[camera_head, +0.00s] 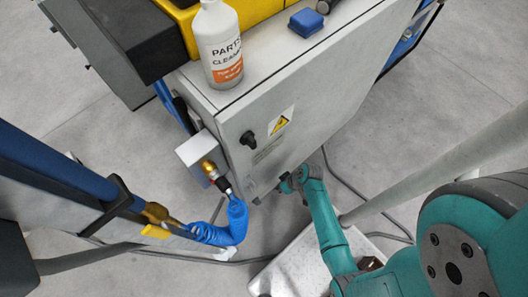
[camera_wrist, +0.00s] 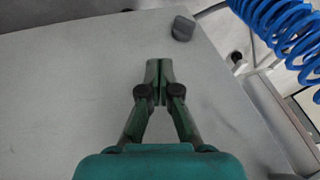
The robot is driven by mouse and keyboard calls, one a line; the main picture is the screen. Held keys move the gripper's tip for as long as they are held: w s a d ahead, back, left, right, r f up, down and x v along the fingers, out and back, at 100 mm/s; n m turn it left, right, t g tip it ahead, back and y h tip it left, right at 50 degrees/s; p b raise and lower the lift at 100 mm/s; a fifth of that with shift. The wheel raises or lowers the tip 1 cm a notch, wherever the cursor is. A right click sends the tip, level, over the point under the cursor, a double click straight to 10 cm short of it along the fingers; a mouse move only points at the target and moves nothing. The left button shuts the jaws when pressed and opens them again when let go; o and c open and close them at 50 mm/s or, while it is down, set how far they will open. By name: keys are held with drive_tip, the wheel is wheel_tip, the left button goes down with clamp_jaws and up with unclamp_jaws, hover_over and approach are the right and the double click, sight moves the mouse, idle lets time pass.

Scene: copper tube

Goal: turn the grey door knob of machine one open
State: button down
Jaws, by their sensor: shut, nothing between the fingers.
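My gripper (camera_wrist: 158,66) is shut and empty in the wrist view, its two green fingers together in front of a pale grey panel. A small grey knob-like piece (camera_wrist: 183,28) sits on the panel's edge, just beyond and right of the fingertips, with a visible gap. In the head view my gripper (camera_head: 260,197) is low by the front of a white machine cabinet (camera_head: 330,95), small and partly hidden by my wrist. A dark knob (camera_head: 248,139) sticks out of the cabinet front above my gripper. I cannot tell whether both views show the same knob.
A coiled blue hose (camera_head: 236,220) hangs left of my gripper; it also shows in the wrist view (camera_wrist: 285,35). A grey box with a brass fitting (camera_head: 208,168) is on the cabinet's left side. A parts cleaner bottle (camera_head: 218,45) stands on top. Cables cross the floor.

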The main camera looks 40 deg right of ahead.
sight(257, 202)
drive_tip(key=s+a+x, duration=0.1)
drive_tip(key=a+x, duration=0.1)
drive_tip(key=x, duration=0.9)
drive_tip(key=shift+a, duration=0.25)
drive_tip(key=shift+w, duration=0.15)
drive_tip(key=shift+f, duration=0.1)
drive_tip(key=y, duration=0.2)
drive_tip(key=f+y, duration=0.1)
drive_tip(key=y, duration=0.1)
drive_tip(key=shift+a+f+m+y, duration=0.15)
drive_tip(key=shift+f+m+y, duration=0.15)
drive_tip(key=shift+m, duration=0.1)
drive_tip(key=shift+f, duration=0.25)
idle(0.5)
